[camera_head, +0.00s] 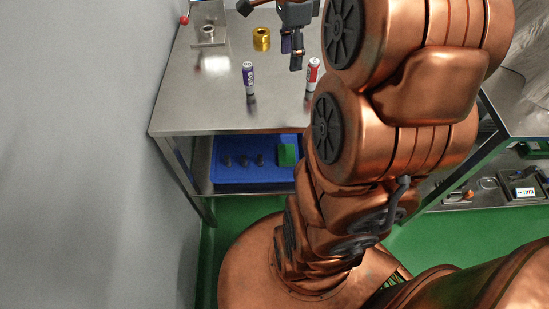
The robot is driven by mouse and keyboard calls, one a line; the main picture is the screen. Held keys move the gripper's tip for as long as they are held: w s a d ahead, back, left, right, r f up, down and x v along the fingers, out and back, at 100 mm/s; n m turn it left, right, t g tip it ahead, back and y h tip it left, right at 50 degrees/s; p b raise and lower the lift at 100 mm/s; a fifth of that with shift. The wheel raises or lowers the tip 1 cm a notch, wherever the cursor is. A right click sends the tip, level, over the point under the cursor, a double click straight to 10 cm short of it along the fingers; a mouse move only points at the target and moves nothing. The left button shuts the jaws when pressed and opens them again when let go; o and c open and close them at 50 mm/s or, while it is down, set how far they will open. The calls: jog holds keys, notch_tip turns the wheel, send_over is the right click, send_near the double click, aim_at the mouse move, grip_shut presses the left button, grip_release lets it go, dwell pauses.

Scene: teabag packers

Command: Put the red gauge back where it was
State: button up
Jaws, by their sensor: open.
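A small upright cylinder with a red and white wrap, the red gauge (312,74), stands on the steel table (200,90), close beside my copper arm, which hides part of the table there. A similar upright cylinder with a dark blue and white wrap (249,78) stands to its left. My gripper (292,52) points down over the table, with its two dark fingers apart and nothing seen between them. It is up and to the left of the red gauge in the picture, apart from it.
A gold ring-shaped part (262,39) stands behind the blue cylinder. A metal fixture (208,35) and a red knob (184,20) are at the far left. A blue tray (235,179) with dark pieces and a green block (287,155) lies on the lower shelf. The table's front left is clear.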

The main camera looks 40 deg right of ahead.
jog(key=s+a+f+n+g, duration=0.1)
jog(key=s+a+f+n, duration=0.3)
jog(key=s+a+n, duration=0.5)
jog(key=s+a+f+n+g, duration=0.1)
jog(key=s+a+f+n, duration=0.4)
jog(key=s+a+n, duration=0.4)
jog(key=a+n, duration=0.1)
jog(key=n, duration=0.3)
jog(key=shift+a+f+n, duration=0.3)
jog(key=shift+n, duration=0.1)
